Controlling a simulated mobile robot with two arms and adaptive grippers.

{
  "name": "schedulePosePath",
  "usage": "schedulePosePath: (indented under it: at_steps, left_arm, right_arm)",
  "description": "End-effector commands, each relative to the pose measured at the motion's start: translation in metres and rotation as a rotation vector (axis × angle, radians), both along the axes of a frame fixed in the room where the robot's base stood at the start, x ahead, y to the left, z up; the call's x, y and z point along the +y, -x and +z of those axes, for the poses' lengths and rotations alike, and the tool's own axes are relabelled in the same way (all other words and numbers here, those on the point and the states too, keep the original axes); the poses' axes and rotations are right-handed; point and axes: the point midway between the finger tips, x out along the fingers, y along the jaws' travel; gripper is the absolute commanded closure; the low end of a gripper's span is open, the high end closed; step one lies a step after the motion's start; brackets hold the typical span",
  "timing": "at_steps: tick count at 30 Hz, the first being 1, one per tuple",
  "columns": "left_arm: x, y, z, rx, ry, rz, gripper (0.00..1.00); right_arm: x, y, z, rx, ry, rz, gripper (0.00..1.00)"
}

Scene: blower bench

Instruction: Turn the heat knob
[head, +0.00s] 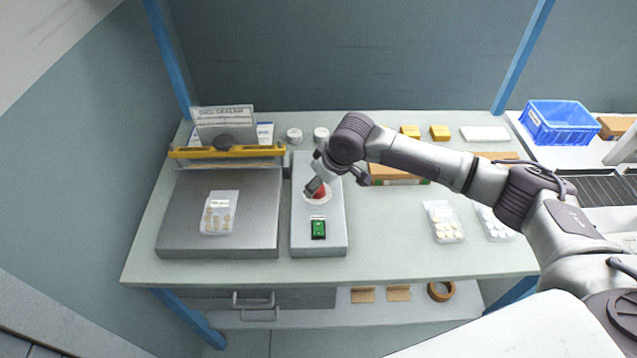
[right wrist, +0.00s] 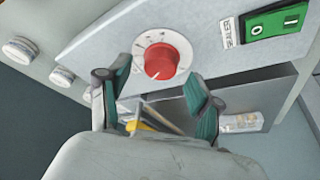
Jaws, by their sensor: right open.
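The heat knob (head: 321,194) is red and round. It sits on a white dial on the grey control box (head: 318,239), beside the sealer plate. In the right wrist view the knob (right wrist: 163,61) shows whole, just beyond my fingertips, with dial marks around it. My right gripper (head: 311,187) is over the knob's left side in the head view and partly hides it. In the right wrist view my right gripper (right wrist: 157,80) is open, its fingers apart, with nothing held. I cannot tell whether a finger touches the box. My left gripper is not in view.
A green switch (head: 318,230) is on the same box, nearer the front. The sealer plate (head: 176,208) carries a pouch (head: 219,213), with a yellow bar (head: 228,152) behind. Two white jars (head: 294,135) stand at the back. Pouches and cartons lie to the right.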

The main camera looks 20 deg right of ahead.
Motion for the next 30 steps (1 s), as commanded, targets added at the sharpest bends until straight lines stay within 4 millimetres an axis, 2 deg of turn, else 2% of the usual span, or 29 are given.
schedulePosePath:
  at_steps: [6, 14, 17, 25, 30]
  left_arm:
    - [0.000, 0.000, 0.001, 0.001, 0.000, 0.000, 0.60]
    - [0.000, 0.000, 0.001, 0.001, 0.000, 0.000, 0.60]
    - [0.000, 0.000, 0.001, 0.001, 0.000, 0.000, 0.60]
    - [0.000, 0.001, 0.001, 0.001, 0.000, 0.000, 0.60]
    - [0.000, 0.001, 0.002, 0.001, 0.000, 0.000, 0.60]
  right_arm:
    - [0.003, -0.005, -0.015, 0.001, 0.000, 0.000, 0.35]
    - [0.003, -0.006, -0.017, 0.000, 0.001, 0.000, 0.35]
    - [0.003, -0.006, -0.017, 0.000, 0.000, 0.000, 0.49]
    - [0.003, -0.006, -0.016, 0.000, 0.000, 0.000, 0.94]
    - [0.003, -0.006, -0.016, 0.001, 0.000, 0.009, 0.95]
